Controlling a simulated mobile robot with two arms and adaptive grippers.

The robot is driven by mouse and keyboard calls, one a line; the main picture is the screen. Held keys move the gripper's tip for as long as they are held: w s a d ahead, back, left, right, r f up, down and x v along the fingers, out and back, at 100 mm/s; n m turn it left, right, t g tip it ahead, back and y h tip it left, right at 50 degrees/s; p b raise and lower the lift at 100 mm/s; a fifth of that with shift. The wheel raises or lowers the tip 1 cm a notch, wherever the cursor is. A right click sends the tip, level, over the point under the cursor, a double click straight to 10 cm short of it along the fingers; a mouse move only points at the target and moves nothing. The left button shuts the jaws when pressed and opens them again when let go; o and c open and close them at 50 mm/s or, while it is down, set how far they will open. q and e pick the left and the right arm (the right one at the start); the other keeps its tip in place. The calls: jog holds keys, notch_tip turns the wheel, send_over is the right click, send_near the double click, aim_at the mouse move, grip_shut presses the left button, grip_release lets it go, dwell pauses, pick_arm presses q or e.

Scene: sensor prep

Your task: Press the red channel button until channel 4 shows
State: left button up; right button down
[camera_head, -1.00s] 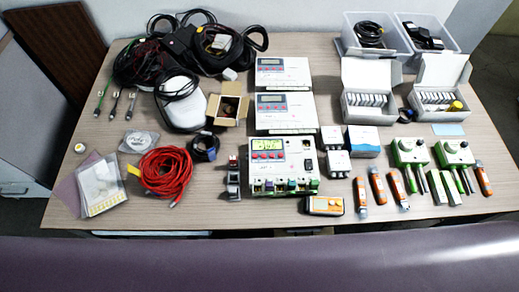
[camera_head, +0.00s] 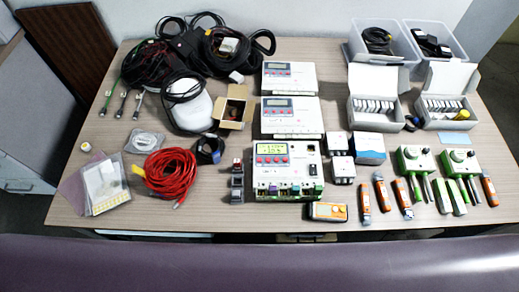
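A white measuring unit (camera_head: 310,172) with a lit yellow-green display (camera_head: 271,149) stands near the middle front of the table. A row of red buttons (camera_head: 270,160) sits just below the display. The digits on the display are too small to read surely, so I cannot tell which channel shows. Colored terminals line the unit's front edge. Two similar white units with grey, unlit-looking displays stand behind it, a middle one (camera_head: 292,130) and a rear one (camera_head: 289,87). Neither of my grippers is in view, and nothing touches the buttons.
A red cable coil (camera_head: 170,172) lies left of the lit unit. An orange-and-white handheld meter (camera_head: 328,212) lies at its front right. Small white boxes, green-based devices and orange tools crowd the right. Black cables fill the back left. Bare table (camera_head: 200,215) shows at the front left.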

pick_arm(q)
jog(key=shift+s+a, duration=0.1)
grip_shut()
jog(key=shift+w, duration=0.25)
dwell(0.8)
